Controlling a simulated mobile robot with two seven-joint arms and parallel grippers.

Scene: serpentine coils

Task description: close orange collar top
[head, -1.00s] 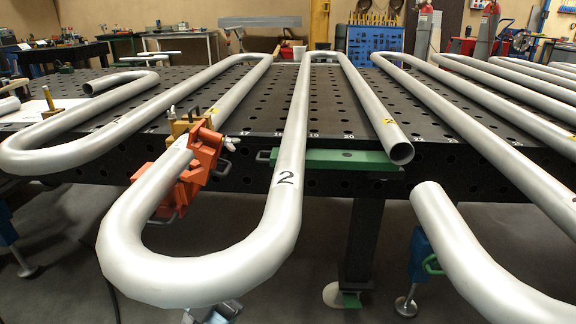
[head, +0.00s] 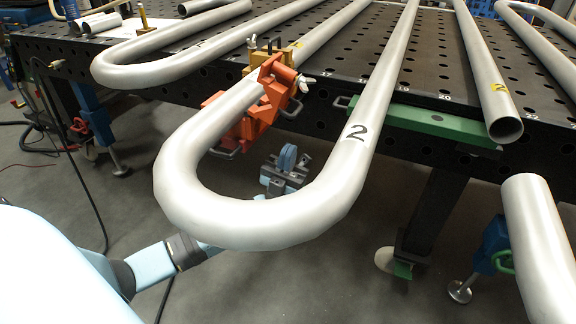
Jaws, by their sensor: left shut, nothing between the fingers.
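The orange collar (head: 250,118) sits around the joint of the silver pipe numbered 2 (head: 352,150), at the table's front edge. An upper orange piece (head: 277,74) stands at the pipe's right side, with a brass-coloured block behind it. I cannot tell how far the collar top is open. My left gripper (head: 287,160) shows through the U-bend of the pipe, below and to the right of the collar and apart from it. Its fingers are shut and empty. The pipe hides part of my left arm. My right gripper is out of view.
The black perforated table (head: 430,75) carries several bent pipes. A green bar (head: 430,124) lies under the pipes at its front edge. A cut pipe end (head: 505,128) faces another pipe (head: 540,230) at the right. A blue stand (head: 490,245) is below. Open floor lies under the bend.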

